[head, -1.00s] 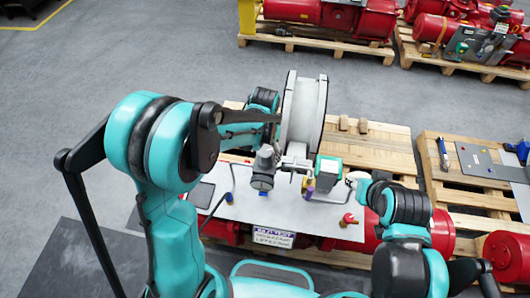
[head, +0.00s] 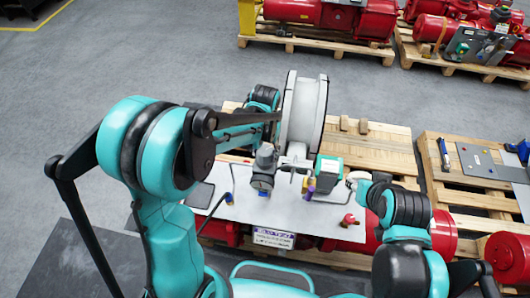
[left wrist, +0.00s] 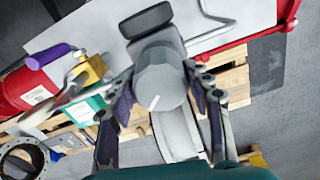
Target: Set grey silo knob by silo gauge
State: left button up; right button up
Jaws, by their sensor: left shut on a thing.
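The grey silo knob (left wrist: 162,84) is a round cap with a pale line on its face, in the middle of the left wrist view. In the head view the knob (head: 265,157) tops a grey body above the white panel. My left gripper (left wrist: 160,80) is shut on the knob, with a finger on each side. The dark silo gauge (left wrist: 147,20) is just beyond the knob, turned away so its dial cannot be read. In the head view the gauge (head: 262,183) is below the knob, too small to read. My right gripper cannot be made out at its arm's end.
A large grey round housing (head: 304,108) stands right beside the knob. A green box (head: 328,170), a purple handle (left wrist: 48,56) and a red fitting (head: 348,220) are to the knob's right in the head view. A bent pipe (head: 229,185) is at its left.

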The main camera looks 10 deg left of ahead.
aim_at(265, 150)
pick_arm(q)
jog(key=o, duration=1.2)
jog(key=shift+c, duration=0.2)
jog(key=shift+r, duration=0.1)
notch_tip(265, 150, up, 12)
jog(key=s+a+f+n+t+b, duration=0.1)
jog(key=s+a+f+t+b, duration=0.2)
jog(key=s+f+b, duration=0.3)
jog(key=s+a+f+n+t+b, duration=0.1)
jog(key=s+a+f+t+b, duration=0.3)
jog(key=s+f+b, duration=0.3)
jog(key=shift+s+a+f+b, duration=0.3)
jog(key=shift+a+f+b, duration=0.2)
jog(key=shift+b, duration=0.55)
jog(key=shift+f, duration=0.1)
